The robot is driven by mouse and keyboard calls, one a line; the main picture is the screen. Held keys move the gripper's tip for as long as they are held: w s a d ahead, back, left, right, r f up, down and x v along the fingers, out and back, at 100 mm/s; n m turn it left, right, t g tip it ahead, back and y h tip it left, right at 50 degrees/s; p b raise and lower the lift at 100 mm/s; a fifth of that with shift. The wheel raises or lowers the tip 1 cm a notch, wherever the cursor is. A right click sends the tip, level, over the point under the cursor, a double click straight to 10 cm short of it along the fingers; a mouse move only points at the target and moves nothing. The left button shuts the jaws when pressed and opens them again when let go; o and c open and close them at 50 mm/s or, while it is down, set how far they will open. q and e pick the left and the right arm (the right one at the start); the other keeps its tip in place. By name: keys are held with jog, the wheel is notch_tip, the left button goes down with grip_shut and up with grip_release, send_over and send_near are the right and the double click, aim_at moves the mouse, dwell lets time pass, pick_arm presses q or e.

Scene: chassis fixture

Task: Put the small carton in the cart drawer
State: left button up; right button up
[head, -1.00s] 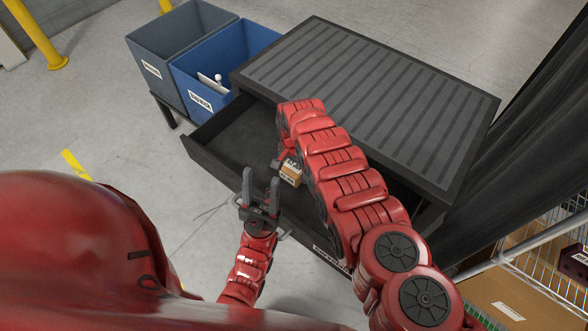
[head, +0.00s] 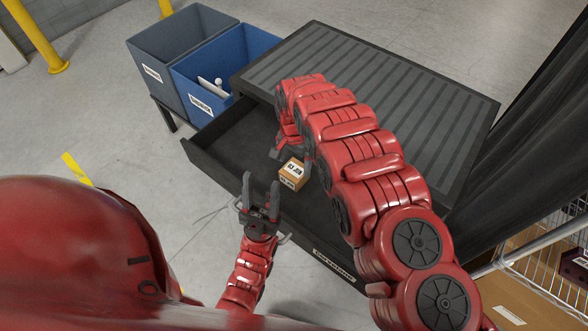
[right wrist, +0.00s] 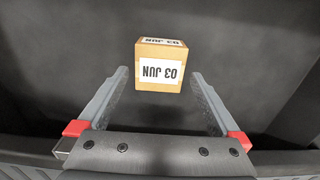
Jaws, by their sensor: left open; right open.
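The small carton (head: 291,174) is a tan box with a white "03 JUN" label. It sits inside the open drawer (head: 228,149) of the dark cart (head: 365,95). In the right wrist view the carton (right wrist: 160,66) stands on the dark drawer floor, just beyond and between the fingertips. My right gripper (right wrist: 160,88) is open and apart from the carton; in the head view my right arm partly covers it. My left gripper (head: 261,192) is open and empty, in front of the drawer's front edge.
A grey bin (head: 160,65) and a blue bin (head: 190,87) holding white items stand left of the cart. A wire rack (head: 545,240) with boxes is at the lower right, by a black curtain (head: 530,130). The drawer's left part is empty.

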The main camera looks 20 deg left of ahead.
aim_at(294, 170)
notch_tip(294, 170, up, 6)
jog(key=shift+f+b, duration=0.1)
jog(key=shift+b, duration=0.5)
